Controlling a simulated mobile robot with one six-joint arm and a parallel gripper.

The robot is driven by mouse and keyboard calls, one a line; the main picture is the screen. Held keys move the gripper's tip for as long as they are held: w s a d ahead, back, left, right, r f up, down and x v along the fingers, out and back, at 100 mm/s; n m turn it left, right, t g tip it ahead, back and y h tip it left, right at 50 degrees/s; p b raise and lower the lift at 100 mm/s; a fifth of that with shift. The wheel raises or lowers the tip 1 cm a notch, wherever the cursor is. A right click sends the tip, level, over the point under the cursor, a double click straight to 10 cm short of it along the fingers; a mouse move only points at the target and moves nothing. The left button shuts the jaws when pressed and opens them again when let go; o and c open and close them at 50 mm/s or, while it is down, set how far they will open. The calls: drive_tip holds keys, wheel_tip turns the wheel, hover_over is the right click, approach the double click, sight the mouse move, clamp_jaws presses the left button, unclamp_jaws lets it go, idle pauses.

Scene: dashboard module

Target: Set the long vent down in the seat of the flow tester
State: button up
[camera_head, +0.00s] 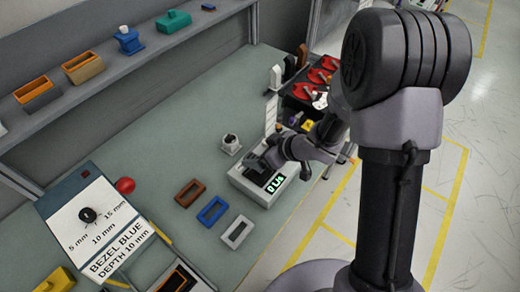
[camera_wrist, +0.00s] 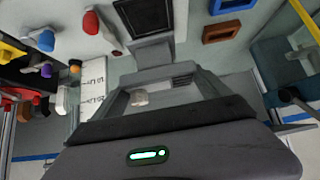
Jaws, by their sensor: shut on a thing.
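The flow tester (camera_head: 244,187), a pale box with a display reading 0 L/s, stands near the table's right edge in the head view. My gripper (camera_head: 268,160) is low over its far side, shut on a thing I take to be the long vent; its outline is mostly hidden. In the wrist view my gripper (camera_wrist: 155,52) shows its fingers close together, with a dark framed rectangle (camera_wrist: 148,15) just beyond the tips. I cannot tell whether that rectangle is the seat or the vent, or whether the vent touches the tester.
Brown (camera_head: 190,193), blue (camera_head: 212,211) and white (camera_head: 236,232) bezels lie left of the tester. A small round-topped fixture (camera_head: 231,144) stands close behind it. A dial board (camera_head: 95,225) is at left, a shelf of parts (camera_head: 120,60) behind.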

drive_tip(key=shift+f+b, duration=1.4)
drive_tip(key=shift+f, duration=0.8)
drive_tip(key=shift+f+b, duration=0.5)
drive_tip(key=shift+f, duration=0.7)
drive_tip(key=o, duration=1.3)
drive_tip(key=shift+o, duration=0.2)
drive_tip(key=p+v, duration=0.6)
drive_tip(key=v, duration=1.1)
drive_tip(key=shift+d+r, duration=0.15)
